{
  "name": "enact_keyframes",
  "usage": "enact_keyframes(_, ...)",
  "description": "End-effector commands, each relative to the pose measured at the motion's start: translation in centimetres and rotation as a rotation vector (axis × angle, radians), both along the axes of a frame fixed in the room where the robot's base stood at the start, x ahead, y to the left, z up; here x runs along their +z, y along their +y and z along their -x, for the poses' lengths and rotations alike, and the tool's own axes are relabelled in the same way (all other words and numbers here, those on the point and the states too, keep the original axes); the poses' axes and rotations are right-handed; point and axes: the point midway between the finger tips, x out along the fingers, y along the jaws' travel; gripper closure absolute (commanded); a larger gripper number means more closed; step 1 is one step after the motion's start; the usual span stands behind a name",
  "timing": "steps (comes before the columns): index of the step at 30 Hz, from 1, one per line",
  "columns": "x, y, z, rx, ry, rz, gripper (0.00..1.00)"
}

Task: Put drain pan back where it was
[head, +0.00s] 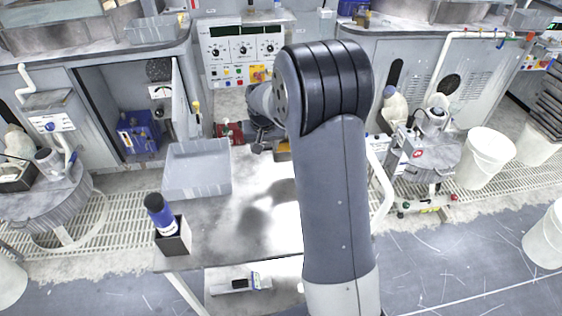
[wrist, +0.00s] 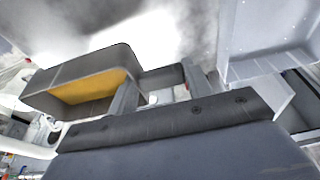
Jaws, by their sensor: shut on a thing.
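The drain pan appears to be the dark grey shallow pan with a yellow inside (wrist: 92,88), at the left of the wrist view. A grey part of it reaches right, between the fingers of my gripper (wrist: 158,86). My gripper is shut on this part. In the head view my gripper (head: 264,137) is at the far edge of the table, partly behind my own arm. Only a small yellowish piece of the pan (head: 283,151) shows there, and my arm hides the rest. I cannot tell whether the pan touches the table.
A light grey tub (head: 197,170) stands on the grey table (head: 225,235), left of my gripper. A control panel (head: 243,52) is behind. The table's middle is clear.

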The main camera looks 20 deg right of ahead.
Motion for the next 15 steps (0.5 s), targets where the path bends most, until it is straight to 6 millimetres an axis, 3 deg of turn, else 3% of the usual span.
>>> enact_keyframes(6, -4.0, 0.0, 0.1, 0.0, 0.005, 0.0, 0.82)
enact_keyframes(15, -6.8, 0.0, 0.1, 0.0, 0.004, 0.0, 0.82)
